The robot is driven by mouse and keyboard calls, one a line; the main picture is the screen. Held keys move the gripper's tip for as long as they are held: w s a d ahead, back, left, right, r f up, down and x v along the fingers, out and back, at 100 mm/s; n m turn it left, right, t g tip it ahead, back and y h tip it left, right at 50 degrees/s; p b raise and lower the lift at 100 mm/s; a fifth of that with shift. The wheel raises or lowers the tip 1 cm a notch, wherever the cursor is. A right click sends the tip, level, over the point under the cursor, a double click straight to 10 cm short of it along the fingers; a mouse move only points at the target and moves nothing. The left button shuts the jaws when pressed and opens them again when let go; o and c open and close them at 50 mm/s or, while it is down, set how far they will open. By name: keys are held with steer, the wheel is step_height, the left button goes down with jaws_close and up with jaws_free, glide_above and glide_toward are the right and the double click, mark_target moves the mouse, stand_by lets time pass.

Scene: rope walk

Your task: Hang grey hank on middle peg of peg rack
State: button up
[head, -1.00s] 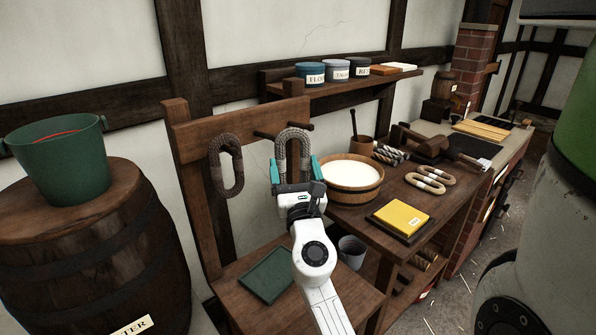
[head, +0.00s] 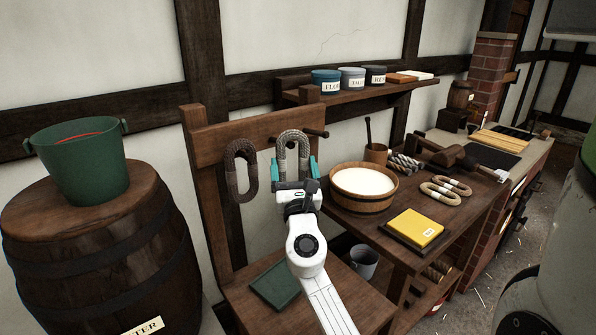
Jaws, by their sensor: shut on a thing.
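The wooden peg rack (head: 226,141) stands against the wall behind my arm. A dark brown hank (head: 240,170) hangs at its left end. My gripper (head: 294,178) has its teal fingers shut on the lower part of the grey hank (head: 281,150), which is upright with its loop in front of the rack's bar. The right peg (head: 316,134) shows just right of the grey hank. The middle peg is hidden behind the hank, and I cannot tell whether it passes through the loop.
A wooden tub of white stuff (head: 363,182) stands close right of my gripper on the bench. A green tray (head: 273,284) and grey cup (head: 364,261) are below. A barrel (head: 95,250) with a green bucket (head: 82,165) stands left. A shelf of tins (head: 352,78) is above right.

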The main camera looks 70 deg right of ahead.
steer(key=shift+w+d+f, duration=0.1)
steer(key=shift+w+d, duration=0.45)
steer(key=shift+w, duration=0.25)
steer(key=shift+w+d, duration=0.5)
steer(key=shift+w, duration=0.25)
steer(key=shift+w+d+f+b, duration=0.35)
steer(key=shift+w+f+b, duration=0.25)
steer(key=shift+b, duration=0.15)
steer(key=o, duration=1)
steer(key=b, duration=0.3)
glide_toward(285, 163)
steer(key=shift+w+d+f, duration=0.35)
steer(key=shift+d+f, duration=0.05)
steer(key=shift+f, duration=0.15)
steer(key=shift+w+d+f, duration=0.4)
steer(key=shift+f, duration=0.2)
